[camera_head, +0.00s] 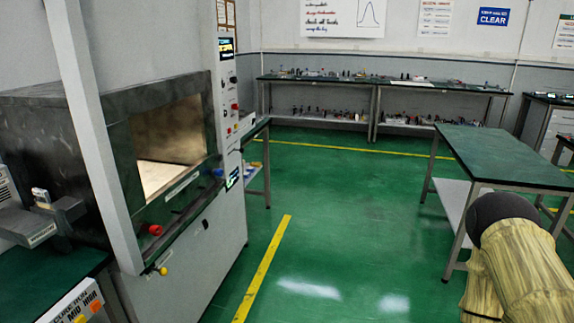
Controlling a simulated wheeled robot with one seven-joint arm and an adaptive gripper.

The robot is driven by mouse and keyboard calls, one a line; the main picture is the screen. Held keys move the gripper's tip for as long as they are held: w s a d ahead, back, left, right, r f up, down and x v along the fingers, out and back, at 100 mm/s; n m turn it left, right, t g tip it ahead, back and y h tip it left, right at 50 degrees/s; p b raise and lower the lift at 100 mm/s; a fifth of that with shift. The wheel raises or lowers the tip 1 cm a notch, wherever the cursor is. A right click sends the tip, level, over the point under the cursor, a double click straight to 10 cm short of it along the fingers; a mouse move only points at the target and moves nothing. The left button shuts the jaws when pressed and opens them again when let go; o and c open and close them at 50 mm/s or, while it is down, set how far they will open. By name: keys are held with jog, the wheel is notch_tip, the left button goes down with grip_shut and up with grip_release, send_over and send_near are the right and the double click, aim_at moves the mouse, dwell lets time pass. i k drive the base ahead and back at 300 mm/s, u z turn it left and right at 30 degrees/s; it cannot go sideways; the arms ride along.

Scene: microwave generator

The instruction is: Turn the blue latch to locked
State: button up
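The grey microwave generator (199,252) stands on the left with its dark-framed chamber (170,145) open to view and lit inside. A small blue latch (218,172) sits at the lower right corner of the chamber front, beside the control panel. It is too small to tell its exact angle. A red knob (155,230) is at the lower left of the chamber front, with a yellow knob (163,270) below it. My gripper is not in view.
A green-topped table (505,155) stands at the right. Benches with small items (390,82) line the back wall. A green bench (40,285) is at the lower left. The green floor (330,220) with a yellow line is clear in the middle.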

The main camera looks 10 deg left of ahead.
aim_at(217, 173)
jog(key=i, duration=1)
jog(key=u, duration=0.75)
jog(key=i, duration=0.5)
jog(key=u, duration=0.4)
